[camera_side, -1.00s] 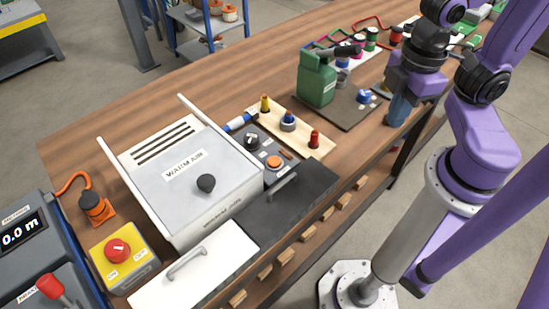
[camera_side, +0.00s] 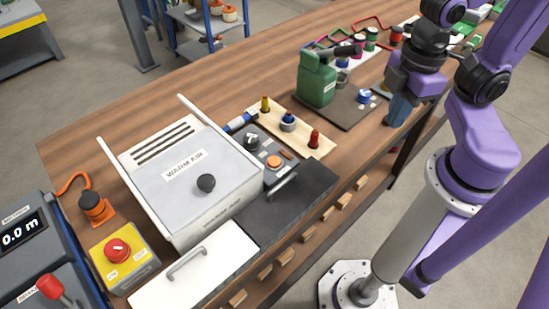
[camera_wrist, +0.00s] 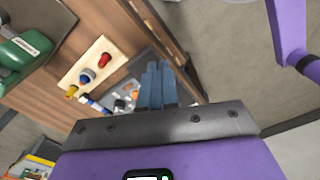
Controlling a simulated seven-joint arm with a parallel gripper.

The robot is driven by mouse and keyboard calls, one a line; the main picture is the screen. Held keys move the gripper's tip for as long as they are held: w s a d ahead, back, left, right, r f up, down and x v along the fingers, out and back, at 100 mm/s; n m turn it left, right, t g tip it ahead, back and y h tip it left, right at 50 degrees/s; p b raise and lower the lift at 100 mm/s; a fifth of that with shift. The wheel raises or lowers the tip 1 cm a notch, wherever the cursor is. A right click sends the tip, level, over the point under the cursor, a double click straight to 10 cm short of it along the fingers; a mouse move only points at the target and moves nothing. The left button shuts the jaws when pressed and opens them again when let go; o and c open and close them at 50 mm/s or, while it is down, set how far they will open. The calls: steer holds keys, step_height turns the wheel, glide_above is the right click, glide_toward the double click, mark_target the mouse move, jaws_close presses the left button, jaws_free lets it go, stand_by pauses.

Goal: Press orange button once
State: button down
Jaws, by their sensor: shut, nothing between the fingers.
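The orange button (camera_side: 274,161) is a round cap on a dark grey control panel (camera_side: 283,153), beside a black knob (camera_side: 250,140), at the right side of the warm-air box. In the wrist view the panel shows small beyond my fingers, with the orange button (camera_wrist: 134,95) close to the left finger. My gripper (camera_side: 398,108) is shut and empty, with blue fingers pointing down near the table's front edge, well right of the button. Its blue fingers also show together in the wrist view (camera_wrist: 157,88).
The warm-air box (camera_side: 190,180) stands left of the panel. A wooden board (camera_side: 315,148) with yellow, blue and red pegs lies behind it. A red button on a yellow box (camera_side: 118,250) is front left.

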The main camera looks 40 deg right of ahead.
stand_by(0.4)
steer(key=m+t+y, duration=0.5)
steer(key=m+t, duration=0.2)
steer(key=m, duration=0.7)
glide_above(278, 161)
step_height(278, 161, down, 8)
steer(key=shift+r, duration=0.25)
steer(key=shift+d, duration=0.1)
steer(key=shift+f, duration=4.4)
steer(key=shift+f, duration=0.25)
